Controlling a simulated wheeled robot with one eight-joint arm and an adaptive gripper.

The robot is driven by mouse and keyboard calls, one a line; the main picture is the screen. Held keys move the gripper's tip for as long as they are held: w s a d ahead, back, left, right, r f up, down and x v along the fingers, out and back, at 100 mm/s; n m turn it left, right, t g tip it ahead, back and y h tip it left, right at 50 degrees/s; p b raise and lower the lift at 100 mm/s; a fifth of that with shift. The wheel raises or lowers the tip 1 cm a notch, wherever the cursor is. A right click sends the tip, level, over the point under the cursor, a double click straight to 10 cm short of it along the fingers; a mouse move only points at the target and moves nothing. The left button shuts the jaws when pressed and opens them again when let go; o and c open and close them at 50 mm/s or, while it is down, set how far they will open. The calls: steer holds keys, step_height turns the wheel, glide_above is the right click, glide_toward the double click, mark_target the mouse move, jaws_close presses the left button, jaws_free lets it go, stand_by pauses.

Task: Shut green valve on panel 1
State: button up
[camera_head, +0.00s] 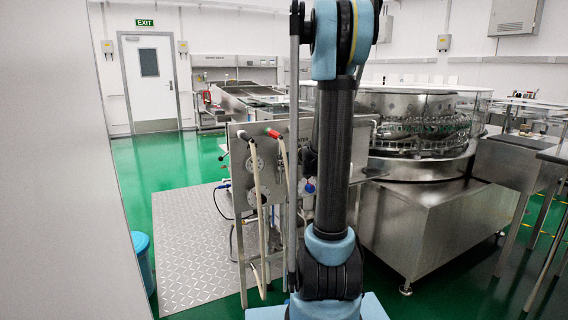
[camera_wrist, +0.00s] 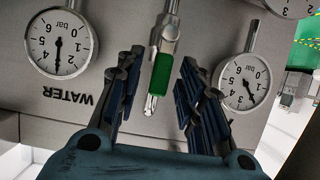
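The green valve handle (camera_wrist: 159,72) shows in the wrist view on a metal fitting against the grey panel (camera_wrist: 140,115). The picture is upside down, with the word WATER inverted. My gripper (camera_wrist: 158,68) is open, with one finger on each side of the handle and a visible gap to both. I cannot tell the depth between the fingertips and the handle. In the head view the panel (camera_head: 238,178) stands behind my arm, which hides my gripper and the green valve. No panel number is readable.
Two pressure gauges flank the valve: a larger-looking left gauge (camera_wrist: 60,43) and a right gauge (camera_wrist: 243,82). Part of a third gauge shows at the top right. In the head view, hoses (camera_head: 256,195) hang on the panel and a steel rotary washer (camera_head: 430,210) stands to the right.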

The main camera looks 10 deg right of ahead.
steer(key=shift+w, duration=0.15)
jaws_close()
steer(key=shift+a+f, duration=0.1)
steer(key=shift+a, duration=0.1)
steer(key=w+d+f+m+t+y, duration=0.1)
steer(key=d+f+m+y, duration=0.3)
steer(key=m, duration=0.9)
steer(key=shift+w+d+f+y, duration=0.25)
steer(key=shift+d+f+y, duration=0.2)
steer(key=shift+y, duration=1.25)
steer(key=shift+m, duration=0.3)
